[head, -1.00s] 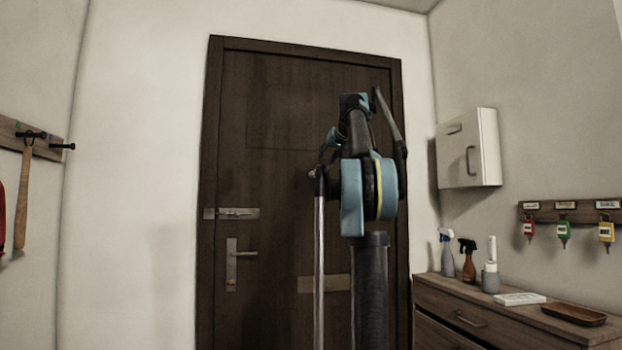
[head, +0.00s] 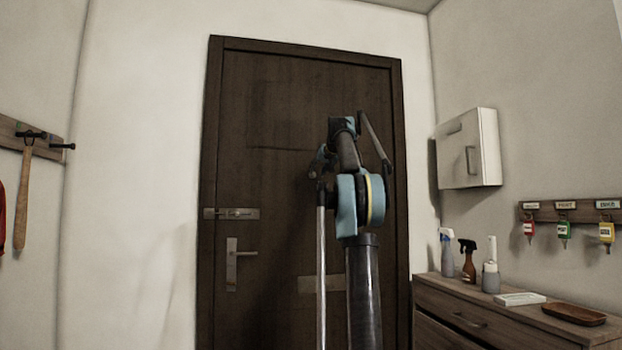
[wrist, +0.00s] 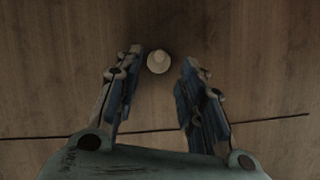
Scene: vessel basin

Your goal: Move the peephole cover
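In the wrist view a small round pale cover (wrist: 159,62) with a raised middle sits on the brown wood surface, just beyond and between my fingertips. My gripper (wrist: 160,70) is open, with one finger on each side of it and clear gaps; neither finger appears to touch it. In the head view the dark wooden door (head: 265,110) is shut, and my arm stands in front of its right half. The cover is hidden behind my arm there, and my fingertips cannot be made out.
The door has a latch (head: 232,214), a lever handle (head: 232,262) and a low plate (head: 308,284). At right are a white cabinet (head: 468,148), a key rack (head: 570,211) and a dresser (head: 465,302) with bottles and a tray (head: 573,314). A hook rail (head: 30,140) is at left.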

